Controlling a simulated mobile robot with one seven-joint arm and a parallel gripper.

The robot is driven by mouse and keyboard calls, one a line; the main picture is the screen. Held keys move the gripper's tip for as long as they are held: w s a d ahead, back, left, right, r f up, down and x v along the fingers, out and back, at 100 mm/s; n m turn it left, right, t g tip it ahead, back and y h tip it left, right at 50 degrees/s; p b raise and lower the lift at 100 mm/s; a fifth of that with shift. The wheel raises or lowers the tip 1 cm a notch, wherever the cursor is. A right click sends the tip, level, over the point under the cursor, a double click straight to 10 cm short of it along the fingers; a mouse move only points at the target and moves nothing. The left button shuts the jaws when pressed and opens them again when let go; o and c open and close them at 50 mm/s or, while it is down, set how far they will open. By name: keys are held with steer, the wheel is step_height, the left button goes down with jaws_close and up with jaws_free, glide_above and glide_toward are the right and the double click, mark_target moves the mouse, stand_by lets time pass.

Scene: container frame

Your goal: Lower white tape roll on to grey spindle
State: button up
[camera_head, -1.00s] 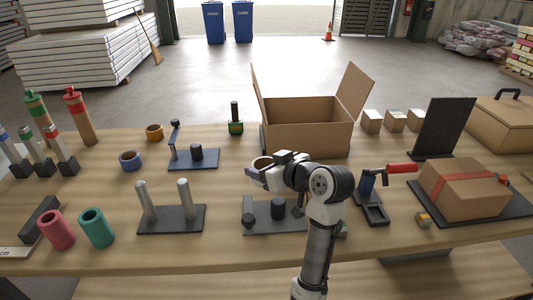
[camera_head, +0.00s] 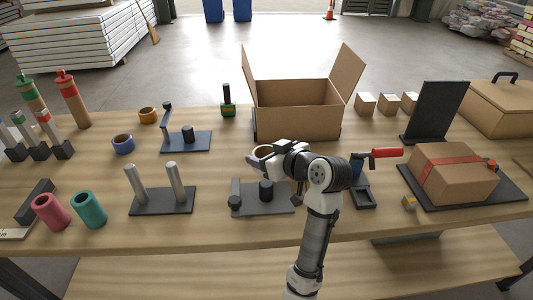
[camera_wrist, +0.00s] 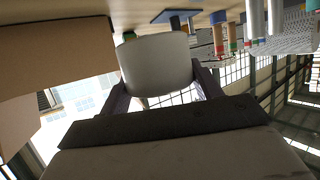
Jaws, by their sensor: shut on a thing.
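My gripper (camera_head: 257,160) is shut on the white tape roll (camera_head: 263,150), which it holds in the air above the table. In the wrist view the roll (camera_wrist: 157,65) shows as a pale curved wall between the two fingers. Below it in the head view, a short dark grey spindle (camera_head: 266,190) stands upright on a flat grey base (camera_head: 282,203), with a shorter dark knob at its left end. The roll is apart from the spindle. The roll's lower edge is partly hidden by my fingers. The height gap cannot be told exactly.
A rack with two metal posts (camera_head: 174,180) is at left. An open carton (camera_head: 297,122) stands behind my gripper. A red-handled tool (camera_head: 386,152) is at right.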

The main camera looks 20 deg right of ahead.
mark_target(267, 184)
steer(key=shift+f+b, duration=3.8)
steer(key=shift+f, duration=1.55)
steer(key=o, duration=1.1)
steer(key=shift+c, duration=0.2)
steer(key=b+v, duration=0.2)
steer(key=v, duration=1.2)
